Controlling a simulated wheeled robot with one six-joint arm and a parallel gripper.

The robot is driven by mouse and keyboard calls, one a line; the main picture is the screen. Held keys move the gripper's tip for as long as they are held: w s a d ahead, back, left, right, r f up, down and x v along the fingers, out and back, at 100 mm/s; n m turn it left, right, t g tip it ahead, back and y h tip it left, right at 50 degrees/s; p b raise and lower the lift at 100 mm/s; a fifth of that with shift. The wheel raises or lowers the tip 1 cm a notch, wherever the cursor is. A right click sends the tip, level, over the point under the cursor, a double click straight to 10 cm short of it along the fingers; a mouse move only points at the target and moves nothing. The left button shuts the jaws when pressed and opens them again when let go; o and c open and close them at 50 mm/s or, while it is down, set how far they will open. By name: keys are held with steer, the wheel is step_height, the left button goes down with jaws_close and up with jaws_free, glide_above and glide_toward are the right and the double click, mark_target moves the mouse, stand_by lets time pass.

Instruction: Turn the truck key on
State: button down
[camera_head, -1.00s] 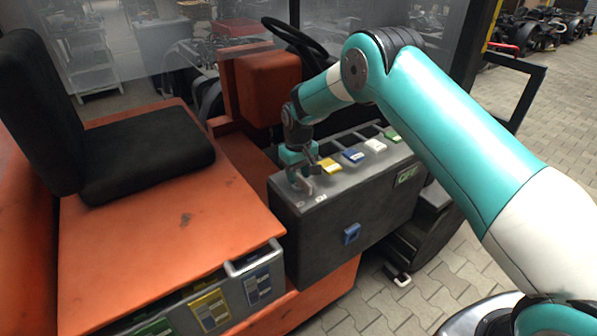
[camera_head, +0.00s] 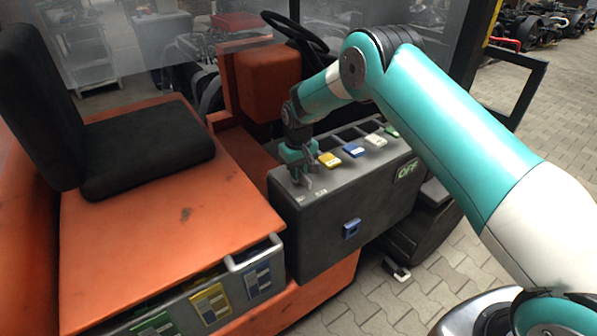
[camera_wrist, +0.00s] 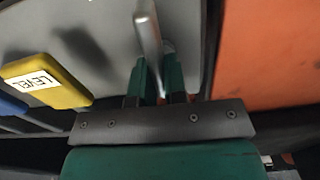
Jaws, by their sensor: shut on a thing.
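The truck key (camera_wrist: 148,28) is a grey metal piece on top of the dark grey console (camera_head: 330,222). In the wrist view it stands between the green fingers of my gripper (camera_wrist: 160,85), which is shut on it. In the head view my gripper (camera_head: 303,183) points down at the console's near left end, and its fingers largely hide the key. A green display (camera_head: 407,170) on the console's side reads OFF.
Yellow (camera_head: 329,159), blue (camera_head: 353,151), white (camera_head: 375,141) and green levers line the console top beside my gripper. The yellow one (camera_wrist: 45,82) reads LEVEL. A black seat (camera_head: 145,150) on the orange body stands left; a steering wheel (camera_head: 294,32) is behind.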

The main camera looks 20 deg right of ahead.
steer(key=m+b, duration=0.4)
steer(key=m, duration=0.1)
steer(key=shift+a+f, duration=0.1)
steer(key=shift+f, duration=0.05)
steer(key=m+b, duration=0.2)
steer(key=m, duration=0.4)
steer(key=shift+w+a+m, duration=0.1)
steer(key=shift+m, duration=0.2)
steer(key=shift+r, duration=0.2)
steer(key=c, duration=1.2)
jaws_free()
steer(key=shift+o, duration=0.2)
step_height(320, 180, up, 17)
steer(key=b, duration=0.3)
steer(key=shift+r, duration=0.2)
